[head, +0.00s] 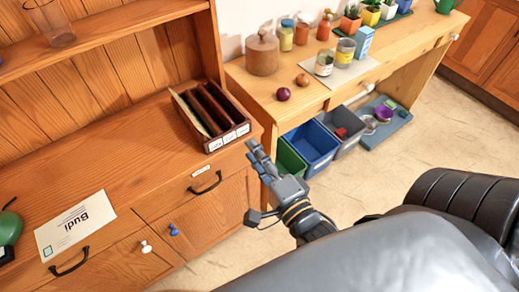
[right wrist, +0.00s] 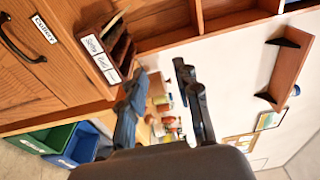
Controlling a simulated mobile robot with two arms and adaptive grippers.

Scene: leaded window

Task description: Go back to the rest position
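My right gripper (head: 259,158) is in the air in front of the wooden cabinet, to the right of a drawer with a black handle. In the right wrist view its two fingers (right wrist: 160,90) stand apart, with nothing visible between them. My left gripper is not in view. A dark wooden letter sorter (head: 212,116) with labelled slots stands on the cabinet top, beyond and left of the right gripper. A tan paper edge shows in its left slot. A white envelope (head: 75,226) marked "Budi" lies at the cabinet's front left.
Blue (head: 312,144), green and grey bins stand on the floor beyond the right gripper. A wooden side table (head: 262,92) carries jars, cans and plants. A glass (head: 50,22) is on the upper shelf. A green object (head: 8,228) sits at far left. Open floor lies right.

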